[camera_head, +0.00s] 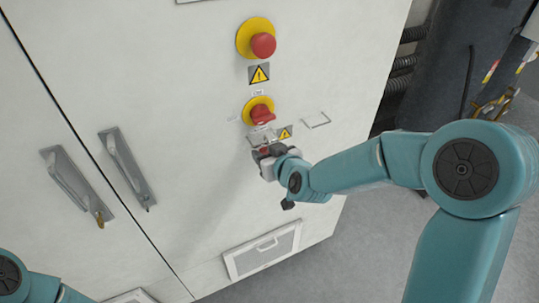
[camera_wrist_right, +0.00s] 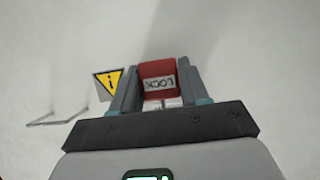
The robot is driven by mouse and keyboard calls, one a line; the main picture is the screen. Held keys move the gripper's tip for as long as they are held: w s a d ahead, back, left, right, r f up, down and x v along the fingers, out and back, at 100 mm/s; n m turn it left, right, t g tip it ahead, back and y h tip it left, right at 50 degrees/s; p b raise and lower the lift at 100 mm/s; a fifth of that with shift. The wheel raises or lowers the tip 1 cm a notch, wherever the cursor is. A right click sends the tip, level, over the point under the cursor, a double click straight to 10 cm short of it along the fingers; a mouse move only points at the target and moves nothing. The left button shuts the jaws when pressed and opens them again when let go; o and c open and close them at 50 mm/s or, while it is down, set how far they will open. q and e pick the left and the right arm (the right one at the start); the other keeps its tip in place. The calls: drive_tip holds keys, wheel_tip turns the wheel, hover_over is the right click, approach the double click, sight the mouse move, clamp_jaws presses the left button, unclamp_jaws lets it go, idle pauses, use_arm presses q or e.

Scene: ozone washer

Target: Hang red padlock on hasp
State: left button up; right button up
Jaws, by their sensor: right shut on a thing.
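The red padlock (camera_wrist_right: 157,72) sits between the two fingers of my right gripper (camera_wrist_right: 156,90), its "LOCK" label facing the right wrist camera. In the head view my right gripper (camera_head: 268,153) is shut on the padlock close to the white cabinet front, just below the lower red switch (camera_head: 262,114). Only a little red of the padlock shows there. A small grey metal piece (camera_head: 257,136) under that switch may be the hasp; the gripper partly covers it. I cannot tell whether the padlock touches it. The left gripper is out of view.
The white cabinet (camera_head: 190,100) has two grey door handles (camera_head: 125,165) at left. A red button (camera_head: 263,45) on yellow is above. A warning label (camera_head: 286,132) and a thin square frame (camera_head: 316,119) lie right of the gripper. A vent panel (camera_head: 262,252) is below.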

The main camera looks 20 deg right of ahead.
drive_tip(key=shift+f, duration=0.35)
drive_tip(key=o, duration=1.2)
drive_tip(key=shift+c, duration=0.2)
drive_tip(key=b+v, duration=0.3)
drive_tip(key=v, duration=1.3)
